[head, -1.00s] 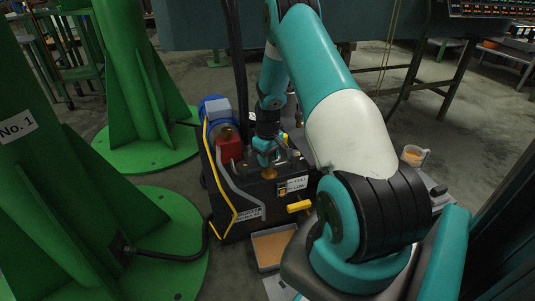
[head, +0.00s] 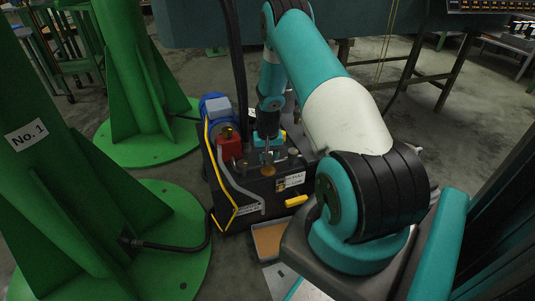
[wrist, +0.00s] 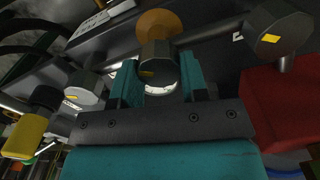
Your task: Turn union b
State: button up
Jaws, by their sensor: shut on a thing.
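A dark hexagonal union (wrist: 158,68) with a yellow mark sits between my gripper's teal fingers in the wrist view. My gripper (wrist: 163,84) is shut on it. Similar dark unions with yellow marks stand on either side, one at the upper right (wrist: 279,30) and one at the left (wrist: 84,90). No letter shows on any of them, so I cannot tell which is b by label. In the head view my gripper (head: 268,155) is down at the top of the black hydraulic unit (head: 275,190). The union is too small to make out there.
A red block (head: 229,147) and blue motor (head: 215,107) sit left of my gripper. A yellow handle (head: 296,201) sticks out in front. An orange-bottomed tray (head: 268,240) lies below. Green column bases (head: 150,250) stand at the left.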

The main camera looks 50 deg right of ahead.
jog(key=shift+a, duration=0.1)
dwell(0.4)
jog(key=o, duration=0.9)
jog(key=shift+r, duration=0.1)
notch_tip(320, 180, up, 17)
jog(key=p, duration=0.5)
jog(key=shift+r, duration=0.15)
